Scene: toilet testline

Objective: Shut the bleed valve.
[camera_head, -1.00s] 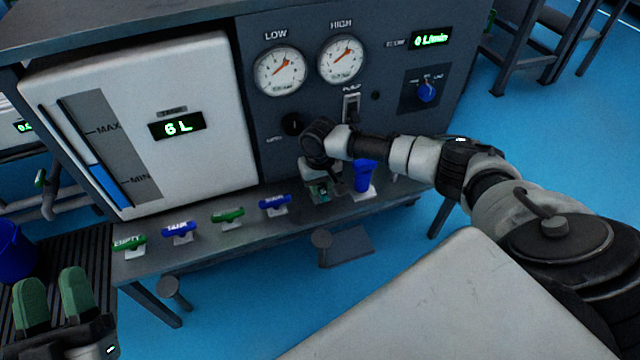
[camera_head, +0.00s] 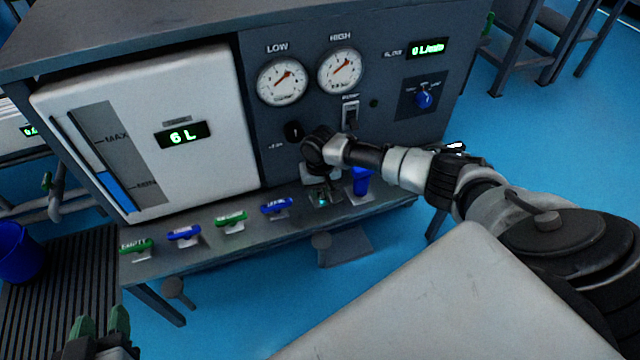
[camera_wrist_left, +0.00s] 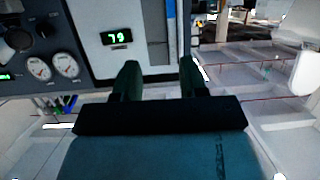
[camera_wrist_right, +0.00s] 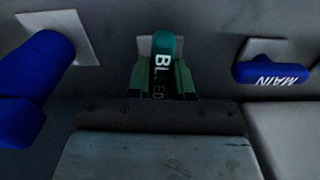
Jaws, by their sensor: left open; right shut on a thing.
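The green bleed valve handle (camera_wrist_right: 163,72), lettered BLEED, stands between the fingers of my right gripper (camera_wrist_right: 163,85) in the right wrist view. The gripper is shut on it. The handle points roughly at right angles to the MAIN handle in that view. In the head view, my right gripper (camera_head: 322,190) is low at the bench front, and my wrist hides most of the bleed handle. My left gripper (camera_head: 100,326) is open and empty at the lower left of the head view, well apart from the bench valves. Its spread fingers (camera_wrist_left: 158,80) show in the left wrist view.
The blue MAIN handle (camera_wrist_right: 270,73) is beside the bleed valve. A larger blue handle (camera_head: 361,182) is on its other side. More blue and green handles line the bench edge (camera_head: 220,246). The panel above has two gauges (camera_head: 282,80) and a black knob (camera_head: 293,131).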

